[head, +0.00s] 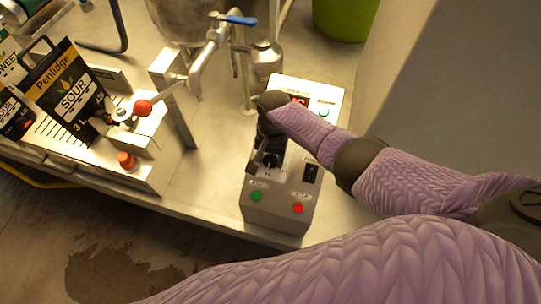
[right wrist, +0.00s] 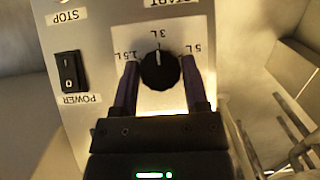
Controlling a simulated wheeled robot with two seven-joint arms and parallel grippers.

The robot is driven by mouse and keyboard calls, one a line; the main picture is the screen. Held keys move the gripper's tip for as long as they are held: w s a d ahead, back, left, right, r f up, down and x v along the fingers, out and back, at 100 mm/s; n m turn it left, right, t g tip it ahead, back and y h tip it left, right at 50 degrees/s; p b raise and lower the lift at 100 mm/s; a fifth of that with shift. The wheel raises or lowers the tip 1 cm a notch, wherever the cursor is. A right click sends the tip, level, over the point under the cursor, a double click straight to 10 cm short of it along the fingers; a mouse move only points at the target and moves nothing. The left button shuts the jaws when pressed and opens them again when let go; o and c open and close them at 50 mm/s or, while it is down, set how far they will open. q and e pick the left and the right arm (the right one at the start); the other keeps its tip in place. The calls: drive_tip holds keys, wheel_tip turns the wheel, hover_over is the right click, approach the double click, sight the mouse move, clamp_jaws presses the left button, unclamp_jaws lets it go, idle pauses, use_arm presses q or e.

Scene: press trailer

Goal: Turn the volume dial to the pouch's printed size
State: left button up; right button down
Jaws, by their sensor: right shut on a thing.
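The black volume dial (right wrist: 160,72) is on the control box (head: 280,190), with marks 1.5 L, 3 L and 5 L around it. Its white pointer line points to the 3 L mark. My right gripper (right wrist: 163,88) has one finger on each side of the dial and is shut on it; in the head view the gripper (head: 267,140) and wrist partly cover the dial. A black pouch (head: 75,92) at the left of the head view reads Penlidge, SOUR and 3 L. My left gripper is out of view.
The box has a black POWER switch (right wrist: 70,72), a green button (head: 256,197) and a red button (head: 298,208). A blue-handled tap (head: 215,45) and a red-knobbed lever (head: 142,108) stand left of it. A green bin (head: 345,18) is behind.

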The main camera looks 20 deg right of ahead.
drive_tip(key=shift+c, duration=1.2)
unclamp_jaws()
drive_tip(key=shift+o, duration=0.7)
drive_tip(key=shift+r, duration=0.1)
drive_tip(key=r+p, duration=0.1)
drive_tip(key=r, duration=0.2)
drive_tip(key=w+r+p, duration=0.1)
drive_tip(key=r, duration=0.2)
drive_tip(key=d+r+p, duration=0.1)
drive_tip(key=r+p, duration=0.1)
drive_tip(key=r, duration=0.1)
drive_tip(key=shift+w, duration=0.15)
drive_tip(key=shift+r, duration=0.3)
